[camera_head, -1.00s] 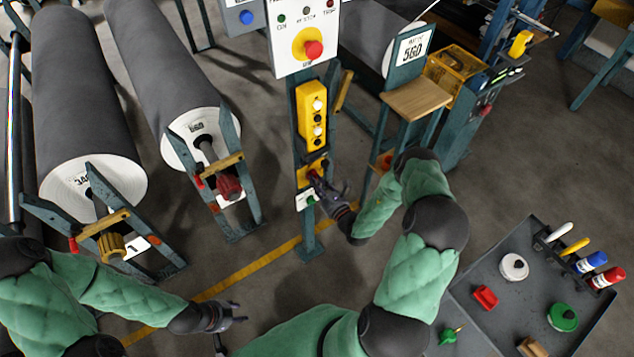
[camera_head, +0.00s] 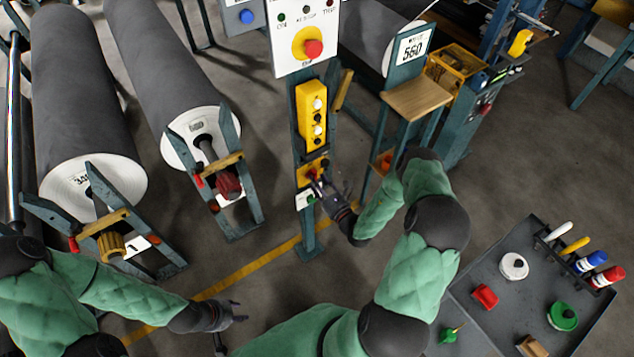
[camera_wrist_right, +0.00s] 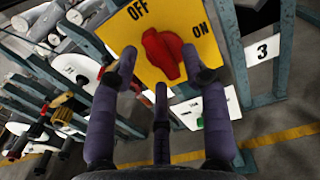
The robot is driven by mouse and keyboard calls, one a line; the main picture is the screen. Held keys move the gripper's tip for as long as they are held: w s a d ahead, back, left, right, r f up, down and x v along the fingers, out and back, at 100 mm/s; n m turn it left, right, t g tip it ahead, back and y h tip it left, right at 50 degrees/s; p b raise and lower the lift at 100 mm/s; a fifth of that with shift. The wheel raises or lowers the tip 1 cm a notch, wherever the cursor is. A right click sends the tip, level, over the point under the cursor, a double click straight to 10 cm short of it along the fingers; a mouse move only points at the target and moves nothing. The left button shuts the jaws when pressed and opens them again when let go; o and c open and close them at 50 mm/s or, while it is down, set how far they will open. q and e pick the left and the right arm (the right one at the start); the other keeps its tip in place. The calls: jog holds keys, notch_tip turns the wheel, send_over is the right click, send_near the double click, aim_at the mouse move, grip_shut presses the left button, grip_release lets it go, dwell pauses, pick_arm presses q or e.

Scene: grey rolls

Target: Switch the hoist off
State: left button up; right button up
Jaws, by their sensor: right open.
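The hoist switch is a yellow plate (camera_head: 306,173) low on the teal post, below the yellow push-button box. In the right wrist view the plate (camera_wrist_right: 190,12) reads OFF and ON, with a red rotary knob (camera_wrist_right: 163,54) in its middle. The knob's ridge leans toward the OFF side. My right gripper (camera_head: 325,181) is at the switch; in the wrist view its open fingers (camera_wrist_right: 160,66) are spread in front of and either side of the knob. I cannot tell whether they touch it. My left gripper (camera_head: 237,312) is open and empty over the floor, far from the switch.
Above are the yellow push-button box (camera_head: 313,113) and a white panel (camera_head: 300,35) with a red knob. Grey rolls (camera_head: 80,90) on stands are left. A wooden-topped stand (camera_head: 417,99) is close right of the post. A grey tool tray (camera_head: 535,290) is lower right.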

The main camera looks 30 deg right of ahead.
jog(key=s, duration=1.1)
jog(key=shift+s+d, duration=0.15)
jog(key=shift+d, duration=0.3)
jog(key=s+a+n+g+y, duration=0.3)
jog(key=a+n+g+y, duration=0.6)
jog(key=a, duration=0.8)
jog(key=s+a+f+n+g+y, duration=0.3)
jog(key=s+a+n+g, duration=0.5)
jog(key=s, duration=0.3)
jog(key=s+d+f+n+g+h, duration=0.3)
jog(key=s+f+n+g+h, duration=0.3)
jog(key=n, duration=0.3)
jog(key=w+r+n+t+h, duration=0.1)
jog(key=w+n+t+h, duration=0.2)
jog(key=w+n+t, duration=0.2)
jog(key=w+n, duration=0.1)
jog(key=w, duration=0.1)
jog(key=shift+w+a+r+n+h, duration=0.2)
jog(key=shift+w+a+n+h, duration=0.05)
jog(key=shift+w+n+h, duration=0.05)
